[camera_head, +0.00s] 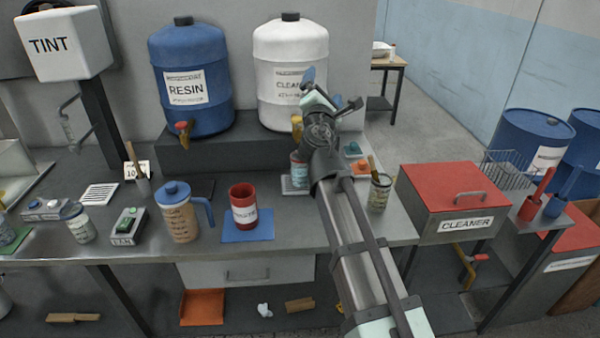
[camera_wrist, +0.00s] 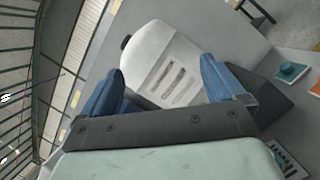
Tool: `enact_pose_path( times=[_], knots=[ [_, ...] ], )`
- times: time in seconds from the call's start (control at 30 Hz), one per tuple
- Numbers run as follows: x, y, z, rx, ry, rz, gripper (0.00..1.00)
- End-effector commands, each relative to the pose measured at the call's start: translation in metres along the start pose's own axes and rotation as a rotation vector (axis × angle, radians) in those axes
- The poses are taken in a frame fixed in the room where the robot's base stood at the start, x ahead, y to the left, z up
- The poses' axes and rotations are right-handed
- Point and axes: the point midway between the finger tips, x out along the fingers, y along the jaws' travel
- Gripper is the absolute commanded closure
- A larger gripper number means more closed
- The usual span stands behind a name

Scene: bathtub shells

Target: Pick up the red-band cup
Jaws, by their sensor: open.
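A red cup (camera_head: 243,208) with a white label stands upright on a blue mat (camera_head: 262,231) at the middle of the bench. A small labelled cup (camera_head: 80,224) stands at the left, and another cup (camera_head: 379,194) holding a stick stands right of my arm. A cup with a blue upper part (camera_head: 299,172) is partly hidden behind my arm. My gripper (camera_head: 330,92) is raised in front of the white cleaner jug (camera_head: 290,52), apart from all these cups. In the wrist view its blue fingers (camera_wrist: 163,84) are spread and empty.
A blue resin jug (camera_head: 190,65) stands beside the cleaner jug on a dark raised block (camera_head: 225,152). A lidded jug with a blue handle (camera_head: 180,215) stands left of the red cup. A red-lidded cleaner box (camera_head: 455,205) is at the right.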

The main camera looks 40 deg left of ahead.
Motion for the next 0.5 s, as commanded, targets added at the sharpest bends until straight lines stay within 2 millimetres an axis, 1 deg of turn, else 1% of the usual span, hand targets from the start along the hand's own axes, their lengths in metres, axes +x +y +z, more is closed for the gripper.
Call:
enact_pose_path(
  times=[0.03, 0.07, 0.1, 0.17, 0.2, 0.27, 0.3, 0.5],
  knots=[
    [-0.002, -0.004, -0.015, -0.050, 0.034, 0.013, 0.04],
    [-0.004, -0.009, -0.025, -0.087, 0.056, 0.022, 0.04],
    [-0.005, -0.016, -0.038, -0.132, 0.085, 0.033, 0.04],
    [-0.009, -0.030, -0.058, -0.199, 0.128, 0.049, 0.04],
    [-0.011, -0.040, -0.070, -0.241, 0.155, 0.059, 0.04],
    [-0.016, -0.057, -0.089, -0.302, 0.194, 0.076, 0.04],
    [-0.020, -0.069, -0.101, -0.341, 0.219, 0.087, 0.04],
    [-0.042, -0.127, -0.153, -0.519, 0.318, 0.159, 0.04]
  ],
)
